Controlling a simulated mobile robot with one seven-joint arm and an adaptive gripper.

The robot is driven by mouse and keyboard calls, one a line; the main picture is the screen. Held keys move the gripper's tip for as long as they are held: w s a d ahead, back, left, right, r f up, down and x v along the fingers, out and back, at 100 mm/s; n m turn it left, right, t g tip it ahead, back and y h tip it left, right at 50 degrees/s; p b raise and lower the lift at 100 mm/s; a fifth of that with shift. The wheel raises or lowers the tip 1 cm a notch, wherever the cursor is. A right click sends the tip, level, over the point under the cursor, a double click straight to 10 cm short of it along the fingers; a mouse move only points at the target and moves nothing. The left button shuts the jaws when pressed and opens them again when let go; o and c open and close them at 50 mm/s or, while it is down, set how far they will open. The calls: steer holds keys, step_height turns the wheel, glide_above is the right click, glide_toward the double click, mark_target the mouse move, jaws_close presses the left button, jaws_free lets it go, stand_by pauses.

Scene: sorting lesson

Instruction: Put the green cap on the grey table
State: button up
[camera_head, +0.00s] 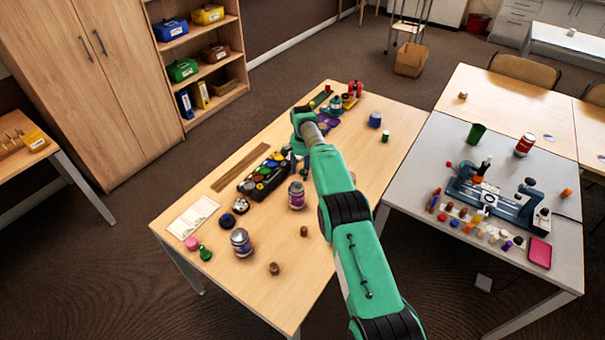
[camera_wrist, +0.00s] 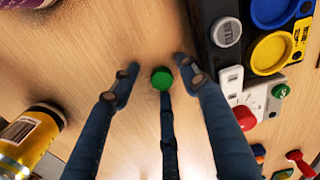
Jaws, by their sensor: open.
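In the wrist view, a small round green cap (camera_wrist: 162,79) is on the wooden table (camera_head: 268,310). My gripper (camera_wrist: 157,71) is open above the table, with the cap between its spread fingertips. I see a gap between the cap and the side fingers; contact with the middle finger cannot be told. In the head view, my arm hides most of the gripper and I cannot make out this cap. The grey table (camera_head: 408,180) stands to the right of the wooden one.
A black tray of coloured round things (camera_head: 246,186) and a purple-labelled jar (camera_head: 297,196) are near my gripper. A yellow can (camera_wrist: 24,140) shows in the wrist view. The grey table holds a blue machine (camera_head: 510,208), a green cup (camera_head: 475,134) and a red can (camera_head: 524,145); its left part is clear.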

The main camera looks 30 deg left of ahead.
mark_target(302, 171)
stand_by(0.4)
steer(key=c, duration=0.8)
steer(key=shift+r, duration=0.15)
steer(key=shift+r+p, duration=0.95)
steer(key=shift+r, duration=3.9)
steer(key=shift+c, duration=0.4)
steer(key=shift+w+d, duration=0.1)
